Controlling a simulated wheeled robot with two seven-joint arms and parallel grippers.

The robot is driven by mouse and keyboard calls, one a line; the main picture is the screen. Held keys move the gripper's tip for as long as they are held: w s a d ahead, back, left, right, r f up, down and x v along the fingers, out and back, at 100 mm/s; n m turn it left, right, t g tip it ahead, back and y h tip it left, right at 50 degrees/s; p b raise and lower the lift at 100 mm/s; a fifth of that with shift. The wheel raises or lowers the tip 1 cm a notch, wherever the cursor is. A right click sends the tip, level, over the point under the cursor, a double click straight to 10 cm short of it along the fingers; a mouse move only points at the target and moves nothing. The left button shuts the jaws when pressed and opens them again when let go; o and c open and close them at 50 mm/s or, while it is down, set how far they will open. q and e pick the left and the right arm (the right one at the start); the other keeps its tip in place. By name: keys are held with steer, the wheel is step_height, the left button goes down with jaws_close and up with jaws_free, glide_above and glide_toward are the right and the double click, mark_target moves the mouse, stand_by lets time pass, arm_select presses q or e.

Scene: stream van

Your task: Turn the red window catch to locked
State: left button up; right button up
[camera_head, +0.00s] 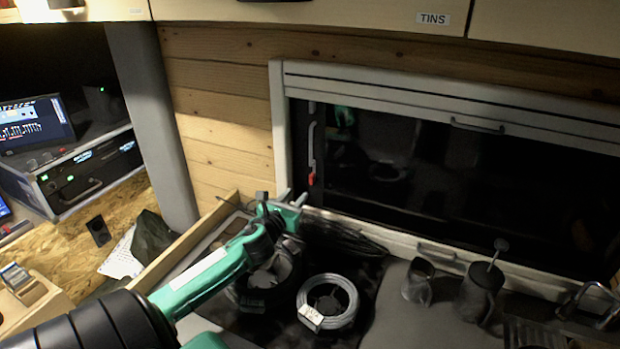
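The red window catch (312,179) is small and sits at the lower left of the dark window (430,160), just below a grey vertical handle (311,147). It appears to point downward; its exact angle is too small to tell. My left gripper (283,197) is in front of the window's lower left corner, a little below and to the left of the catch. Its fingers look spread apart with nothing between them, and it seems not to touch the catch. My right gripper is not in view.
A metal jug (418,281) and a dark canister (479,291) stand to the right. A cupboard labelled TINS (433,19) hangs above the window. Electronics (82,172) stand at left.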

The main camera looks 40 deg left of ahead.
mark_target(311, 178)
arm_select(q)
steer(key=p+x, duration=0.2)
steer(key=x, duration=0.7)
steer(key=shift+w+f, duration=0.1)
steer(key=shift+w, duration=0.15)
steer(key=shift+w+a+p, duration=0.2)
steer(key=shift+w+p, duration=0.15)
steer(key=shift+w, duration=0.2)
jaws_close()
